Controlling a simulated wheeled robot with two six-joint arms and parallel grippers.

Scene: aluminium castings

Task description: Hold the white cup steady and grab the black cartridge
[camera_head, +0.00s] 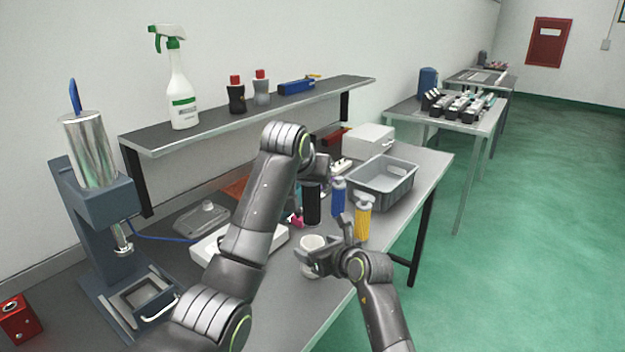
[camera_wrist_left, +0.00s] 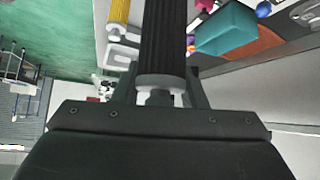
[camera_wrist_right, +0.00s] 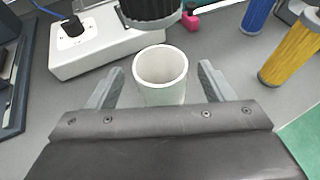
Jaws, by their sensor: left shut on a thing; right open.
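The black cartridge (camera_head: 312,207) is upright in the head view, and my left gripper (camera_head: 318,175) is shut on its top end. The left wrist view shows its ribbed body (camera_wrist_left: 165,40) running away from the fingers (camera_wrist_left: 160,92). The white cup (camera_head: 311,243) stands upright on the table. In the right wrist view the cup (camera_wrist_right: 161,75) is between the fingers of my open right gripper (camera_wrist_right: 160,88), with a gap on each side. The cartridge's lower end (camera_wrist_right: 150,8) hangs above and behind the cup. My right gripper (camera_head: 335,252) partly hides the cup in the head view.
A blue cartridge (camera_head: 338,198) and a yellow cartridge (camera_head: 363,216) stand to the right of the black one. A grey bin (camera_head: 400,185) is behind them. A white flat box (camera_wrist_right: 105,45) with a plugged-in cable lies left of the cup. A press (camera_head: 95,215) stands at left.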

